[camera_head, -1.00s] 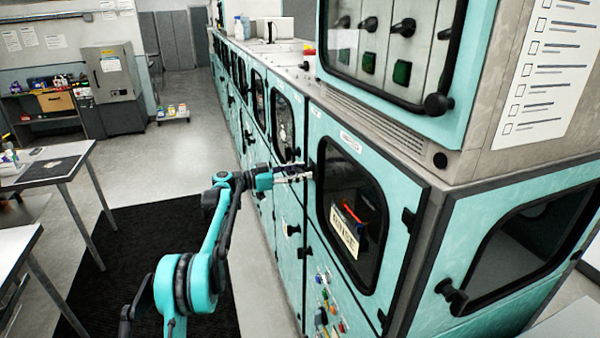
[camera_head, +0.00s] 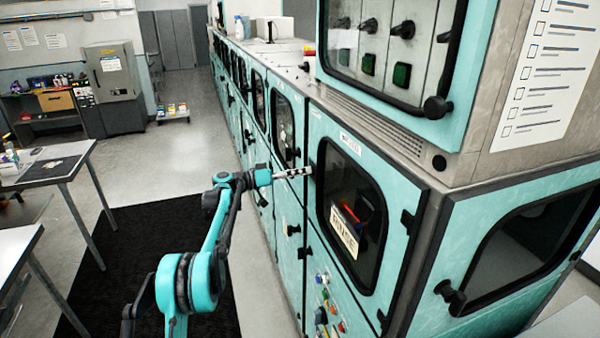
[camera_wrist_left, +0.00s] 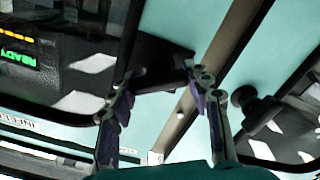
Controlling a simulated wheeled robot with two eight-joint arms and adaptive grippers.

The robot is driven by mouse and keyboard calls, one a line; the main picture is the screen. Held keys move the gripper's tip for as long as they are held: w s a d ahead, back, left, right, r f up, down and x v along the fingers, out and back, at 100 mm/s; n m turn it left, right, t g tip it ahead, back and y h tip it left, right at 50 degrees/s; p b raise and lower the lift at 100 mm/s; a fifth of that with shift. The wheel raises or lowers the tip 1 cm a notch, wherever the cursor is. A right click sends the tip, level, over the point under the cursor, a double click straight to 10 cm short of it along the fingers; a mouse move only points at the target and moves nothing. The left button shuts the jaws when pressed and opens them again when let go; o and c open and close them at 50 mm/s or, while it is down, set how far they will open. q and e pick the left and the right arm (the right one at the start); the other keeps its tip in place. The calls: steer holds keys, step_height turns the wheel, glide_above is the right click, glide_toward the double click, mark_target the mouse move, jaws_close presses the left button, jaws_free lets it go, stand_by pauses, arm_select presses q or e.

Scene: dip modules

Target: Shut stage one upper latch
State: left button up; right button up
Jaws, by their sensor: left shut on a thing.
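My left gripper (camera_head: 308,171) reaches from the left to the teal cabinet front, at the upper left edge of the door with the "RINSE" sign (camera_head: 345,228). In the left wrist view my gripper (camera_wrist_left: 163,88) has its two fingers on either side of a black latch handle (camera_wrist_left: 165,78) and is shut on it. The fingers hide part of the latch, and in the head view the latch is mostly hidden behind the fingertips. My right gripper is not in view.
A teal door with a dark window (camera_head: 285,130) lies just beyond the gripper, with a black knob (camera_wrist_left: 250,105) beside it in the wrist view. A row of coloured buttons (camera_head: 328,305) sits below the sign.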

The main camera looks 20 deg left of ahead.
arm_select(q)
steer(key=n, duration=0.5)
steer(key=shift+w+a+n, duration=0.1)
steer(key=shift+n, duration=0.2)
steer(key=n, duration=0.5)
steer(key=shift+f+n, duration=0.1)
steer(key=shift+n, duration=0.2)
steer(key=o, duration=1.2)
steer(key=v, duration=1.2)
steer(key=shift+f, duration=0.1)
